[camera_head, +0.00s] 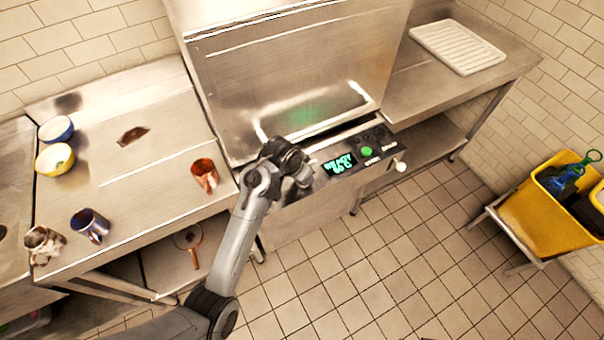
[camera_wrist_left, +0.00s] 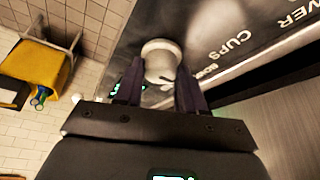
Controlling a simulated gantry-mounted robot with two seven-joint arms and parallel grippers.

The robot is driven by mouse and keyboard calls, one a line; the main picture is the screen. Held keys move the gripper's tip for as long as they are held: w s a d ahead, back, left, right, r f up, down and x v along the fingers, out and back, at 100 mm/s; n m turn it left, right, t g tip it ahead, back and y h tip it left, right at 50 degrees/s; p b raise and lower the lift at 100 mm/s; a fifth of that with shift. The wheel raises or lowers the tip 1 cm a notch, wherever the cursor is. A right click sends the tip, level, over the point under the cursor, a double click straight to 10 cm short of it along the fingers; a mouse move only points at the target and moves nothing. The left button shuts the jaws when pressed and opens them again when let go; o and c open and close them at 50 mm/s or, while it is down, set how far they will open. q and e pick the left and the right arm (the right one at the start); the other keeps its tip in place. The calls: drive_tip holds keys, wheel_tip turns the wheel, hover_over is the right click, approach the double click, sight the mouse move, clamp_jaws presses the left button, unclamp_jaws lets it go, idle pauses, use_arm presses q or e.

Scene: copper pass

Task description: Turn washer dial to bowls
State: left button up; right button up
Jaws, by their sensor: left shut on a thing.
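The washer (camera_head: 285,85) is a large steel machine with a dark control panel along its front edge. My left gripper (camera_head: 302,178) is at the left end of this panel, covering the dial there in the head view. In the left wrist view, the pale round dial (camera_wrist_left: 161,58) sits between the two dark fingers of my left gripper (camera_wrist_left: 160,88), which are shut on it. The label CUPS and part of a label starting BO show beside the dial. The dial's pointer cannot be made out. My right gripper is in neither view.
A copper mug (camera_head: 205,174) stands on the left counter near the washer. A yellow bucket (camera_head: 545,212) stands at right.

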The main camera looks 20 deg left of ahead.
use_arm(q)
drive_tip(key=o, duration=1)
drive_tip(key=v, duration=0.7)
drive_tip(key=shift+r, duration=0.3)
